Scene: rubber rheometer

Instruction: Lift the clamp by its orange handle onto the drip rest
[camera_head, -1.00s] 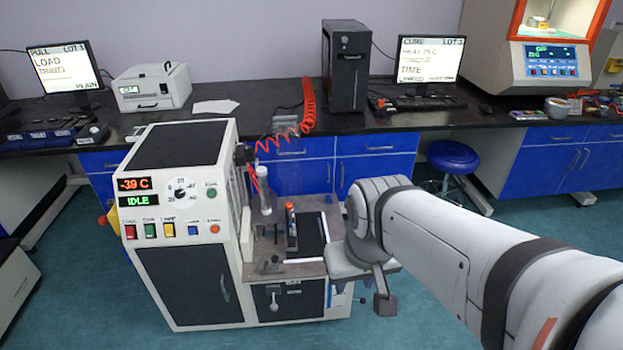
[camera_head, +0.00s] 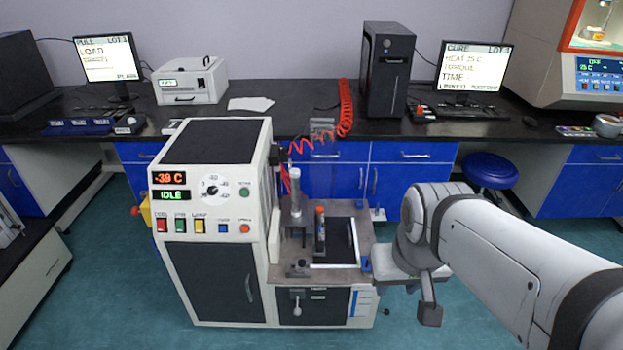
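The clamp (camera_head: 320,236) stands as a small dark upright piece with an orange top, its orange handle (camera_head: 319,211), on the shelf at the right of the cold cabinet. A dark rectangular tray with a pale front edge (camera_head: 334,265) lies beside and under it; I cannot tell if this is the drip rest. My gripper (camera_head: 430,314) hangs at the end of my arm, right of the shelf and apart from the clamp. Its fingers are too unclear to tell open from shut. I see nothing held in it.
The white cabinet (camera_head: 212,225) reads -39 C and IDLE. A clear upright cylinder (camera_head: 296,192) stands left of the clamp, with a red coiled hose (camera_head: 346,108) behind. A black-topped bench (camera_head: 270,122) runs along the wall. A blue stool (camera_head: 491,170) stands at right; floor in front is open.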

